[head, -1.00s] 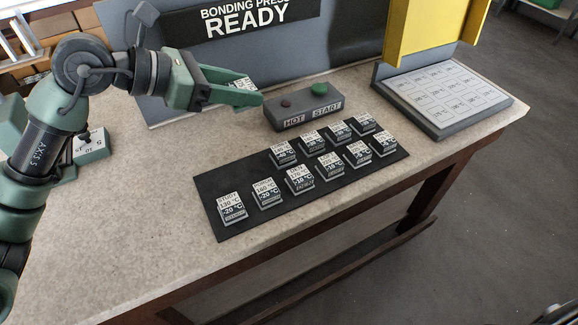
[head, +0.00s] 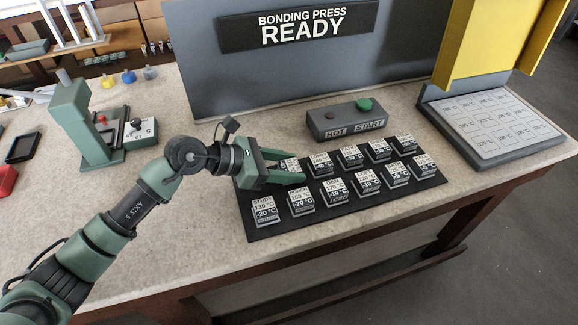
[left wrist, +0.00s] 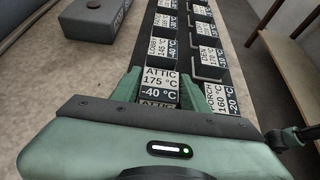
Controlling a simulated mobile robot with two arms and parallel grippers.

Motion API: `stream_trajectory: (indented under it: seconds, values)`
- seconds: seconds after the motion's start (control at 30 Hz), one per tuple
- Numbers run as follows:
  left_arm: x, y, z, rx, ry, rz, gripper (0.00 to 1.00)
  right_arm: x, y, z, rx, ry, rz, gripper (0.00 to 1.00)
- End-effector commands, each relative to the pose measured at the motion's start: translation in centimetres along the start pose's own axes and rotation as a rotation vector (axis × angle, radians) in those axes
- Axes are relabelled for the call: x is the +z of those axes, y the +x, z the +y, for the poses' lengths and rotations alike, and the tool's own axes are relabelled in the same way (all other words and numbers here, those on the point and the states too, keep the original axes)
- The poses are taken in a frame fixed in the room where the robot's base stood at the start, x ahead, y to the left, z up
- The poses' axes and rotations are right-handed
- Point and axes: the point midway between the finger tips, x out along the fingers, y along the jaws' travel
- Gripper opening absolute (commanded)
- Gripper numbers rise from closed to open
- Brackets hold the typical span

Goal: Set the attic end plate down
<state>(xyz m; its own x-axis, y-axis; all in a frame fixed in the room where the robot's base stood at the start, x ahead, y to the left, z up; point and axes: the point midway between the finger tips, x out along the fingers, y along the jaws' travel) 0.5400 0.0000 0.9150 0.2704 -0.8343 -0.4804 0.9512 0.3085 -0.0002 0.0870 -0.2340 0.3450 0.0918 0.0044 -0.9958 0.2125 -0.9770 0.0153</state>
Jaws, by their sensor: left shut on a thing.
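The attic end plate (left wrist: 158,85) is a small pale block labelled "ATTIC 175 °C -40 °C" in the left wrist view, between my left fingers. In the head view my left gripper (head: 290,175) is shut on it, at the left end of the back row on the black mat (head: 285,228). The plate (head: 289,164) shows partly behind the fingers there. It is low over the mat or on it; I cannot tell whether it touches. My right gripper is not in view.
Several other labelled end plates stand in two rows on the mat, close beside my gripper, including the lobby plate (left wrist: 164,46) and the porch plate (left wrist: 220,98). The control box (head: 343,122) stands behind the mat. The counter in front of the mat (head: 215,255) is clear.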

Motion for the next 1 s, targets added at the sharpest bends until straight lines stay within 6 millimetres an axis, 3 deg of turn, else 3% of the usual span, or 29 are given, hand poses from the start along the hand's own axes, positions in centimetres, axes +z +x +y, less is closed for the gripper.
stream_trajectory:
  seconds: [0.43,0.47,0.53,0.87,1.0]
  values:
    - [-0.9,0.5,0.0,0.001,0.001,-0.002,0.00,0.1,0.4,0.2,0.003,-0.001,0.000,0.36]
    - [-0.9,0.5,0.0,0.001,0.001,-0.001,0.48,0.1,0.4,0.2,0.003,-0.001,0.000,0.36]
    - [-0.8,0.4,0.0,0.001,0.001,-0.001,0.67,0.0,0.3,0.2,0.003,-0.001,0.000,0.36]
    - [-0.6,0.3,0.0,0.001,0.001,-0.001,0.67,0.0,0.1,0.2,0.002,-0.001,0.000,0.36]
    - [-0.6,-0.6,0.1,0.004,0.001,0.001,0.67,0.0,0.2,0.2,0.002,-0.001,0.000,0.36]
